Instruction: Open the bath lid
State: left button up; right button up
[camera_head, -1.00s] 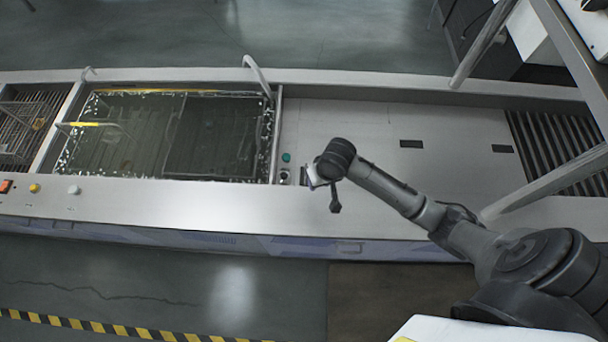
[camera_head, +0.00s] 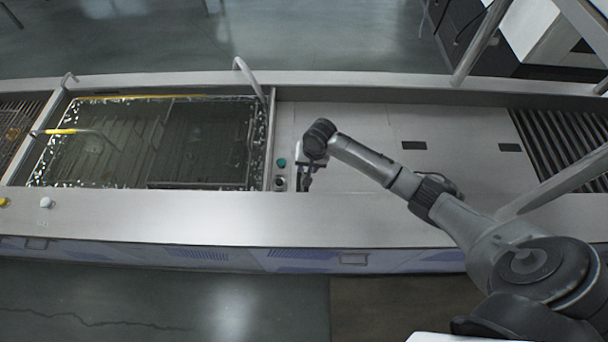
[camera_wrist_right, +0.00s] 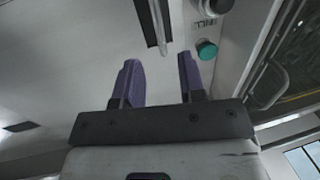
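The bath (camera_head: 130,140) is an open-looking rectangular tank of dark liquid with bright flecks along its edges. A flat steel panel (camera_head: 365,130) with dark rectangular slots lies to its right; I cannot tell whether this is the lid. My right gripper (camera_head: 305,182) is over the narrow strip between bath and panel, beside a green button (camera_head: 282,163). In the right wrist view its two purple-padded fingers (camera_wrist_right: 160,78) are apart with nothing between them. Beyond them are a dark slot with a pale rod (camera_wrist_right: 155,22) and the green button (camera_wrist_right: 207,50). My left gripper is out of view.
A bent metal tube (camera_head: 248,75) rises at the bath's far right corner. The steel front ledge (camera_head: 200,218) runs along the bench, with a white knob (camera_head: 46,202) at left. Dark rollers (camera_head: 565,150) lie at right. A slanted metal post (camera_head: 480,45) stands at the back.

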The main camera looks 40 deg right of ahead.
aim_at(303, 176)
jog(key=shift+w+a+f+b, duration=0.15)
jog(key=shift+f, duration=0.75)
jog(key=shift+w+a+f+b, duration=0.1)
jog(key=shift+a+f+b, duration=0.1)
jog(key=shift+f, duration=0.75)
jog(key=shift+w+a+f+b, duration=0.1)
jog(key=shift+w+f+b, duration=0.05)
jog(key=shift+f, duration=0.75)
grip_shut()
